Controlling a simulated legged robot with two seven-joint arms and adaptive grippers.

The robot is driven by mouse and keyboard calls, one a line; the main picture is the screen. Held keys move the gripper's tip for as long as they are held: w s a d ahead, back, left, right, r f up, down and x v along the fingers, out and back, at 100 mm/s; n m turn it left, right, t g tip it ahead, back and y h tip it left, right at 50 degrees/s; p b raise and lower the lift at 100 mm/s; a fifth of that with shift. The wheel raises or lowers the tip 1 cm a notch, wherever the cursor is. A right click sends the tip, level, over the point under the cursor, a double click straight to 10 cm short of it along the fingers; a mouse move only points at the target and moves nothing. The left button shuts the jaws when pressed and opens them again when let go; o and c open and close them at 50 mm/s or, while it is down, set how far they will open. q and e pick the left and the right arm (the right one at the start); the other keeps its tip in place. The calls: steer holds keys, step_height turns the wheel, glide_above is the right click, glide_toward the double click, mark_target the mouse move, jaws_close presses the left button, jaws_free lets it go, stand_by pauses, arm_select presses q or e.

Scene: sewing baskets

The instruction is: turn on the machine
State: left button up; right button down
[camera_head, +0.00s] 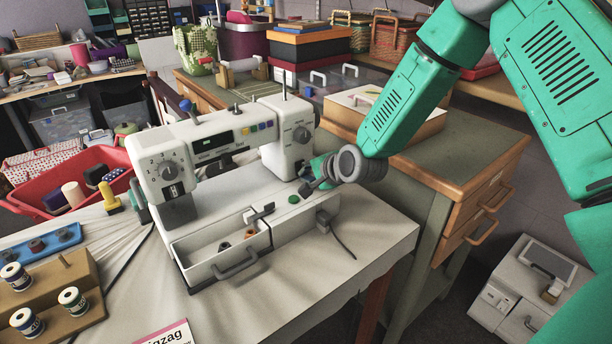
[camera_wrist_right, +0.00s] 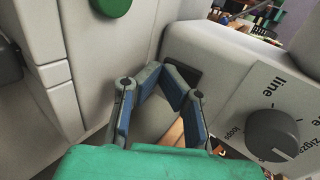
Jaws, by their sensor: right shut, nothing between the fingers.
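The white sewing machine (camera_head: 222,150) stands on the cloth-covered table, with a small display, coloured buttons and a dial on each end. My right gripper (camera_head: 310,184) is at the machine's right end, low beside the upright column and above the base. A green round button (camera_head: 293,199) is on the base just below it. In the right wrist view my gripper (camera_wrist_right: 159,70) has its fingertips together, empty, in front of a dark rectangular switch-like part (camera_wrist_right: 182,75). Contact cannot be told. The green button (camera_wrist_right: 113,5) and a dial (camera_wrist_right: 272,134) also show there. My left gripper is not visible.
An open drawer (camera_head: 232,267) with small parts juts from the machine's front. A dark cable (camera_head: 343,240) hangs from the base. A spool rack (camera_head: 53,291) stands at the lower left, with a red basket (camera_head: 40,210) behind. A wooden drawer cabinet (camera_head: 478,213) is at right.

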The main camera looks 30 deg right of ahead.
steer(key=shift+w+a+f+b, duration=0.1)
steer(key=shift+w+f+b, duration=0.1)
steer(key=shift+b, duration=0.3)
steer(key=shift+r+p, duration=0.9)
steer(key=shift+r, duration=0.1)
steer(key=shift+s+f, duration=0.1)
steer(key=shift+s, duration=0.05)
